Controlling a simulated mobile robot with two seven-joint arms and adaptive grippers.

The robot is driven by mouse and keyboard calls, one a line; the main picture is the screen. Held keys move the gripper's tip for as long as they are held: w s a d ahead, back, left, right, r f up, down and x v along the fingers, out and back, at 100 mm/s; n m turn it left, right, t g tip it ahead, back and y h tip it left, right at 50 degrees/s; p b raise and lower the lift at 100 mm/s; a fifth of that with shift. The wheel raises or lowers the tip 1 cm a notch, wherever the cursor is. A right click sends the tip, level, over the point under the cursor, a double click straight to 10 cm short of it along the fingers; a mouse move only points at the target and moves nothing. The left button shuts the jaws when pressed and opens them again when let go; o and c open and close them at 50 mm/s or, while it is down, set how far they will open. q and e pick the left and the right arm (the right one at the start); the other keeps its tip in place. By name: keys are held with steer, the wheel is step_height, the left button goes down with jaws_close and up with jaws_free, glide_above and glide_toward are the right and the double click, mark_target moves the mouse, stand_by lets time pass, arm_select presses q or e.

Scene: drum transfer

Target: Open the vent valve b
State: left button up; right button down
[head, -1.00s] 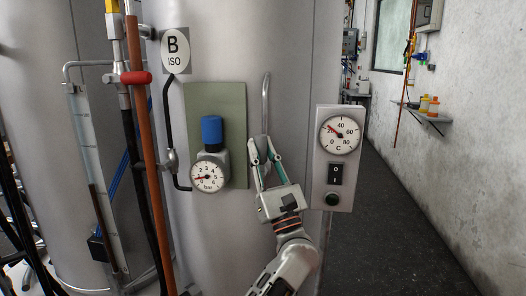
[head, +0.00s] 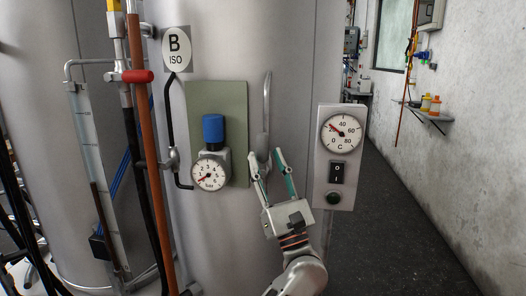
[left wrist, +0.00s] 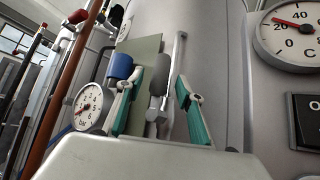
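A thin metal pipe (head: 266,98) runs up the front of tank B, with a thicker grey grip-like part (head: 262,145) at its lower end. I take this for vent valve b; no label on it is readable. It also shows in the left wrist view (left wrist: 158,82), between my fingers but beyond them. My left gripper (head: 265,160) is open and empty just below and in front of the grey part. Its fingers, with green pads, stand apart on both sides in the left wrist view (left wrist: 160,92). My right gripper is not in view.
Left of the pipe, a green plate (head: 232,100) carries a blue-capped knob (head: 213,130) and a bar gauge (head: 210,173). At the right a panel (head: 334,185) has a temperature dial (head: 341,133) and a switch (head: 337,172). A red handle (head: 136,76) is farther left.

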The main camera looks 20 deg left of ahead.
mark_target(265, 156)
arm_select(q)
steer(key=shift+v, duration=1.8)
